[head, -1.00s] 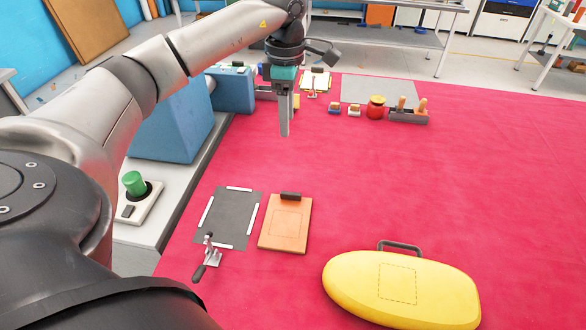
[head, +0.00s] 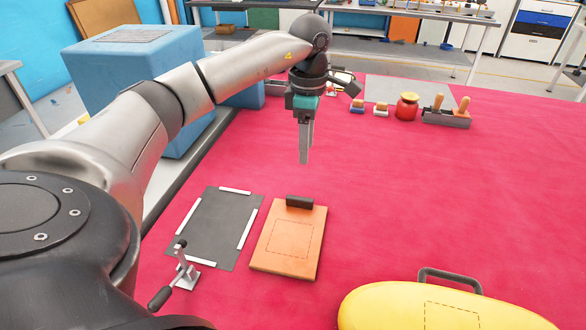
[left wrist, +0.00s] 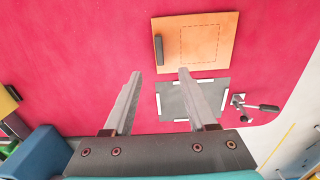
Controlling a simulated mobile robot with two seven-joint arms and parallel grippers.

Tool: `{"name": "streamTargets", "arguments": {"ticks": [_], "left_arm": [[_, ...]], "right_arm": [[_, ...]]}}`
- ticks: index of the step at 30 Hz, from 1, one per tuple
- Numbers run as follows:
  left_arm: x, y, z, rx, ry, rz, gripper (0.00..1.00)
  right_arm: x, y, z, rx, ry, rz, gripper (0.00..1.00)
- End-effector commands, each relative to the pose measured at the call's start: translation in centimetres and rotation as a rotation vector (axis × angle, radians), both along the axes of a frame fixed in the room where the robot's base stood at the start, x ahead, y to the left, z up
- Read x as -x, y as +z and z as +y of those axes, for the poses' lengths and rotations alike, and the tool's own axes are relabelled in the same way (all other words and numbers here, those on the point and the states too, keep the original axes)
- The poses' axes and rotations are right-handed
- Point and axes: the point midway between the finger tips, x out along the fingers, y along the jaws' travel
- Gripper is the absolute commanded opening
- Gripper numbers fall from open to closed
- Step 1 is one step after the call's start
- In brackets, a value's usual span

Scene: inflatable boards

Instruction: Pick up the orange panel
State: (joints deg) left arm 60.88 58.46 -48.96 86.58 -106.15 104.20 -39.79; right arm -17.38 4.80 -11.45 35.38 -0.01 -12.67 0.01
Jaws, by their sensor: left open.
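The orange panel (head: 289,241) lies flat on the red table cover, with a dark handle block (head: 299,202) at its far edge and a dashed square on its face. My left gripper (head: 304,160) hangs above the table beyond the panel's far edge, pointing down, open and empty. In the left wrist view the panel (left wrist: 194,40) lies at the top, past the open fingers (left wrist: 158,72), with its dark handle block (left wrist: 159,50) on its left edge. The fingers are apart from the panel. My right gripper is not in view.
A grey mat with white corner strips (head: 214,229) lies left of the panel, with a toggle clamp (head: 184,272) at its near edge. A yellow board (head: 440,308) with a grey handle lies at the near right. A red jar (head: 406,107) stands far back. The middle right is clear.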

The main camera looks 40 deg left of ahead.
Motion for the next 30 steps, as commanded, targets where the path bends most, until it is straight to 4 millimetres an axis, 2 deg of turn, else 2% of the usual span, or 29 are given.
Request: {"name": "streamTargets", "arguments": {"ticks": [5,15,18,25,30], "left_arm": [[0.0,-2.0,0.0,0.001,0.000,0.003,0.57],[0.0,-8.8,0.0,0.000,0.000,0.002,0.57],[0.0,-9.9,0.0,0.001,0.000,0.002,0.57],[0.0,-11.0,0.0,0.000,0.000,0.001,0.57],[0.0,-13.5,0.1,0.001,0.001,0.003,0.57]], "right_arm": [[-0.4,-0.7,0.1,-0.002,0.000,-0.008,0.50],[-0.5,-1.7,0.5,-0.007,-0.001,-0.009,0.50],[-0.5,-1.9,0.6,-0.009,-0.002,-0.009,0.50],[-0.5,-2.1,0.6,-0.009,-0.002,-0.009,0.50],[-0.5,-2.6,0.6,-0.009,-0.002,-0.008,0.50]]}}
